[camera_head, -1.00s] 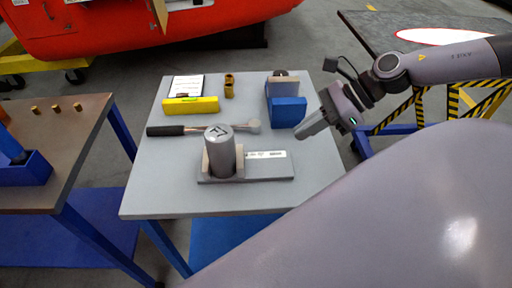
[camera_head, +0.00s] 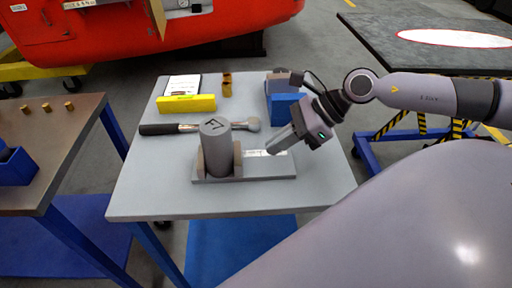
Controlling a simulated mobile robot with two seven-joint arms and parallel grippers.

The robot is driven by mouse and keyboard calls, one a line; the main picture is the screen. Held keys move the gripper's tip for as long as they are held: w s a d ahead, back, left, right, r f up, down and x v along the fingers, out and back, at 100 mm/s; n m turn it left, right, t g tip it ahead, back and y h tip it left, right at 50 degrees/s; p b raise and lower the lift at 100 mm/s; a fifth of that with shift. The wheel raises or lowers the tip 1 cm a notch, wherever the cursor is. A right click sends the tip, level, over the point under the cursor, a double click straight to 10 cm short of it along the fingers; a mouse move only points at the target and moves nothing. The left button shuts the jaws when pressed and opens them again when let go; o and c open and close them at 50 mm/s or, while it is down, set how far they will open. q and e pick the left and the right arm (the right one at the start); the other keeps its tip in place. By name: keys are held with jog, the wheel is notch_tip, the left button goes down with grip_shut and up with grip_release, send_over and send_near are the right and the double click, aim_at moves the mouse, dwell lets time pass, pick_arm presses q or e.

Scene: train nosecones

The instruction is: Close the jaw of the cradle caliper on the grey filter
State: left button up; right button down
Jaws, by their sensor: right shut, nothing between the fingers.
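The grey filter (camera_head: 216,152), a dark cylinder with a mark on top, stands upright in the cradle caliper (camera_head: 268,170), a flat grey plate with a pale label. One upright jaw (camera_head: 238,158) stands close against the filter's right side; whether it touches cannot be told. The other jaw (camera_head: 199,162) is mostly hidden behind the filter's left side. My right gripper (camera_head: 270,150) is shut and empty, its tip over or just behind the right part of the plate, apart from the right jaw. My left gripper is not in view.
A yellow block (camera_head: 187,104), a white sheet (camera_head: 183,85), brass parts (camera_head: 227,85) and a blue holder (camera_head: 284,106) stand at the back. The table (camera_head: 150,195) is clear in front. A brown table (camera_head: 40,150) stands left.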

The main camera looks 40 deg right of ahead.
aim_at(238, 158)
jog(key=shift+w+a+f, duration=0.2)
jog(key=shift+a+f, duration=0.05)
jog(key=shift+a, duration=0.05)
jog(key=shift+w+a+r+p, duration=0.15)
jog(key=shift+w+a+p, duration=0.3)
jog(key=shift+a, duration=0.45)
jog(key=shift+w+a, duration=0.6)
jog(key=shift+a, duration=0.15)
jog(key=shift+f, duration=0.2)
jog(key=shift+w+a+b, duration=0.2)
jog(key=shift+a+b, duration=0.2)
